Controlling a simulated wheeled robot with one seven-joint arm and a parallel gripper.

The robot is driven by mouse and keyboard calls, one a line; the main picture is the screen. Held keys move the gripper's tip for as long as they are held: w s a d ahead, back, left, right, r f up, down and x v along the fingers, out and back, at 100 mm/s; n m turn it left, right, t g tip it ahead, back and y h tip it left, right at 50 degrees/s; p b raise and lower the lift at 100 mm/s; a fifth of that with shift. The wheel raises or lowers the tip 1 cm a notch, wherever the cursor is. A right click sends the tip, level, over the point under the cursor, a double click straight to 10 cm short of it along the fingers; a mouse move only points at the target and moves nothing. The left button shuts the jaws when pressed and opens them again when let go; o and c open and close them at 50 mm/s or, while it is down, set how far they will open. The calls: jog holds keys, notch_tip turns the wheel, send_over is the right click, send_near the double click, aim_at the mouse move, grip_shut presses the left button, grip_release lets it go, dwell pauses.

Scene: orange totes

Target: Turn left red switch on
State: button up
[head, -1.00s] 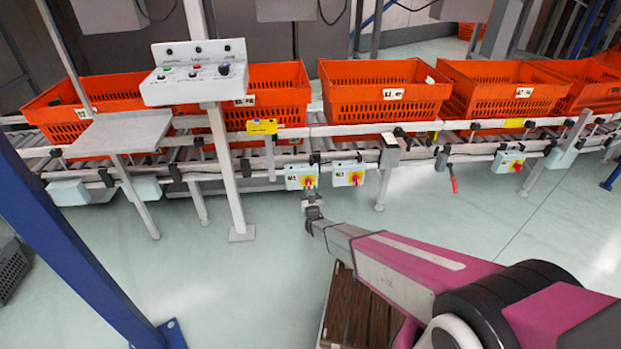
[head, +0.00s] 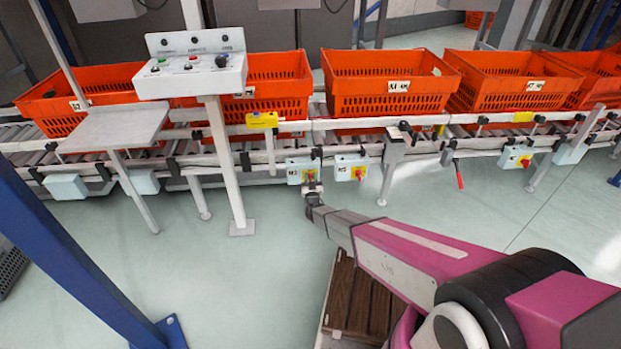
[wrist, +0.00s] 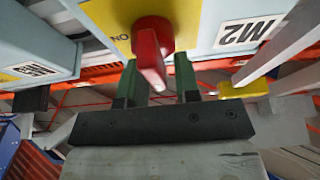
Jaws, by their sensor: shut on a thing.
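The left red switch (head: 308,175) sits on a yellow plate on a small light-blue box (head: 297,165) under the conveyor rail. In the wrist view the red knob (wrist: 152,35) is large and close, its handle pointing down and slightly right. An upside-down "ON" mark is left of it and an "M2" label is right. My gripper (head: 313,188) is at this box from below. In the wrist view my gripper's green fingers (wrist: 157,75) stand on either side of the handle, shut on it. The exact contact is partly hidden by the knob.
A second box with a red switch (head: 358,173) is close on the right, and another (head: 525,161) is farther right. Orange totes (head: 390,100) stand on the conveyor above. A control panel on a post (head: 226,165) and a blue frame (head: 75,240) are on the left.

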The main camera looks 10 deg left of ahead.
jog(key=shift+m, duration=0.5)
jog(key=m+h, duration=0.1)
jog(key=m, duration=0.1)
jog(key=m+h, duration=0.2)
jog(key=m, duration=0.1)
jog(key=shift+w+d+f+m, duration=0.1)
jog(key=shift+d+f+m, duration=0.05)
jog(key=shift+d+m, duration=0.2)
jog(key=m+h, duration=0.1)
jog(key=m, duration=0.2)
jog(key=m+g+h, duration=0.1)
jog(key=m+h, duration=0.1)
jog(key=m, duration=0.2)
jog(key=d+f+m+h, duration=0.1)
jog(key=m, duration=0.3)
jog(key=shift+w+d+f+g+h, duration=0.1)
jog(key=shift+w+g+h, duration=0.1)
jog(key=shift+g+h, duration=0.15)
jog(key=shift+f+m+g+h, duration=0.2)
jog(key=shift+m+g, duration=0.2)
jog(key=shift+m, duration=0.7)
jog(key=shift+f+m+g+h, duration=0.1)
jog(key=shift+f+m+g, duration=0.2)
jog(key=shift+m, duration=0.75)
jog(key=o, duration=0.6)
jog(key=shift+r, duration=0.1)
